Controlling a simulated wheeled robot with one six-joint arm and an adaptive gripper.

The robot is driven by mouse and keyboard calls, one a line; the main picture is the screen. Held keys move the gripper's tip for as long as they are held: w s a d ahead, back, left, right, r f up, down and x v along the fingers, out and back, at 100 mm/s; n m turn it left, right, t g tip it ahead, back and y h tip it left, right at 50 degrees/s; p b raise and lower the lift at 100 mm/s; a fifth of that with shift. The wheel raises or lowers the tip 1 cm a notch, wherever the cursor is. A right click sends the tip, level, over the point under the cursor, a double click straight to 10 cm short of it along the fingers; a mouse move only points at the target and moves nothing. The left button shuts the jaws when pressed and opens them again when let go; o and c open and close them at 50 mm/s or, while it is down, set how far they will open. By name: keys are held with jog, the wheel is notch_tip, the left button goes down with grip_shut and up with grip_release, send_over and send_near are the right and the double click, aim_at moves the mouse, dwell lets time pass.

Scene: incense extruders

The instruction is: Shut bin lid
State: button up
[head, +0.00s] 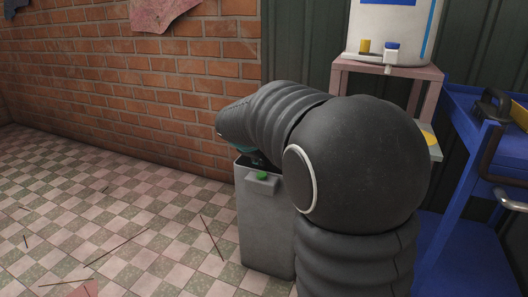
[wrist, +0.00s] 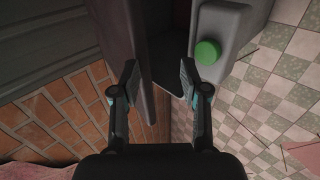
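The grey bin (head: 262,228) stands on the floor below my arm, with a green button (head: 262,176) on a raised block near its top. In the wrist view the green button (wrist: 207,52) and bin rim (wrist: 232,20) are at the upper right. A grey panel (wrist: 122,28), seemingly the raised lid, stands at upper left, with a dark gap between it and the bin. My gripper (wrist: 159,74) is open, its fingers apart; the left one overlaps the panel, the right is near the rim. Contact cannot be told. My arm hides much of the lid in the head view.
A brick wall (head: 150,85) is behind the bin. A blue cart (head: 460,215) and a pinkish stand (head: 385,70) carrying a white container (head: 385,28) are to the right. The checkered floor (head: 110,220) to the left is mostly clear, with scattered thin sticks.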

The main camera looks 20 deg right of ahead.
jog(key=s+a+r, duration=0.2)
jog(key=s+a, duration=0.7)
jog(key=shift+s+r, duration=0.15)
jog(key=shift+r, duration=0.2)
dwell(1.2)
jog(key=shift+a, duration=0.1)
jog(key=s+a+f+m+g+y+p, duration=0.1)
jog(key=s+f+m+y, duration=0.1)
jog(key=s, duration=0.4)
jog(key=s+a+f+m+g+y+p, duration=0.2)
jog(key=s, duration=0.4)
jog(key=s+r+m+t+y+p, duration=0.2)
jog(key=s+r+m+p, duration=0.3)
jog(key=s, duration=0.7)
notch_tip(320, 180, up, 4)
jog(key=p, duration=0.2)
jog(key=shift+s+d+p, duration=0.3)
jog(key=shift+p, duration=0.05)
